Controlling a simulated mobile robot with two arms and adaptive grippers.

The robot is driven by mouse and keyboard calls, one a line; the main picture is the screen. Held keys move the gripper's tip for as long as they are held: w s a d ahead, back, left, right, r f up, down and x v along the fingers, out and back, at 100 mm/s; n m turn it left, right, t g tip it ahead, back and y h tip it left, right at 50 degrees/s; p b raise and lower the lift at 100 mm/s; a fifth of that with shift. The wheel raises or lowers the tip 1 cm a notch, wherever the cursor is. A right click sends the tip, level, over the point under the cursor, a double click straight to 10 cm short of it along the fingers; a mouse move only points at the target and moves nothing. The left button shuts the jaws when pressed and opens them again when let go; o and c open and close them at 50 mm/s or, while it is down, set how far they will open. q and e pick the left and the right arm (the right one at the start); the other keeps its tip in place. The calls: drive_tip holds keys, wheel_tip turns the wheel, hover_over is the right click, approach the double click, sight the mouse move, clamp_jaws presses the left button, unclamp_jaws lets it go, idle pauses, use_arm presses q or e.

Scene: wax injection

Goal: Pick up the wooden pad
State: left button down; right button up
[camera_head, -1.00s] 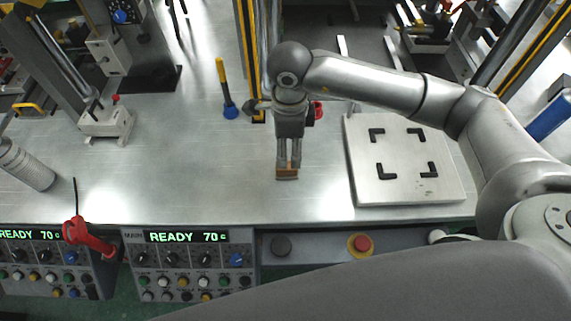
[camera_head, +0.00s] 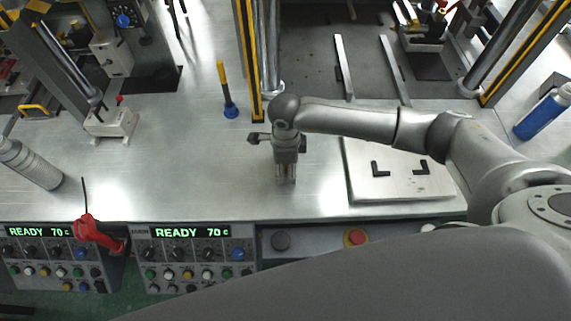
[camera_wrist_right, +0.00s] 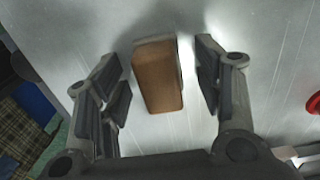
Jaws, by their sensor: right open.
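The wooden pad (camera_wrist_right: 158,80) is a small brown block on the grey metal tabletop. In the right wrist view it lies between the two spread fingers of my right gripper (camera_wrist_right: 160,72), with a gap on each side. In the head view my right gripper (camera_head: 286,179) points down at the middle of the table, and its fingers hide most or all of the pad. The right gripper is open and empty. My left gripper does not show.
A white square plate (camera_head: 405,186) with black corner brackets lies to the right. A blue-ended tool with a yellow handle (camera_head: 226,92) is behind to the left. Control panels (camera_head: 195,258) and a red-handled thing (camera_head: 97,236) line the front edge.

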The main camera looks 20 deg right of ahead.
drive_tip(key=c, duration=1.2)
drive_tip(key=shift+r, duration=0.1)
drive_tip(key=shift+w+r, duration=0.1)
drive_tip(key=shift+r, duration=0.45)
drive_tip(key=s+a+r+b, duration=0.1)
drive_tip(key=s+r+b, duration=0.1)
drive_tip(key=s+r, duration=0.2)
drive_tip(key=s+a+r+b, duration=0.1)
drive_tip(key=s+r+b, duration=0.1)
drive_tip(key=s+r, duration=0.2)
drive_tip(key=s+a+r+b, duration=0.1)
drive_tip(key=s+r+b, duration=0.1)
drive_tip(key=s, duration=0.4)
drive_tip(key=shift+r, duration=0.9)
drive_tip(key=shift+w, duration=0.1)
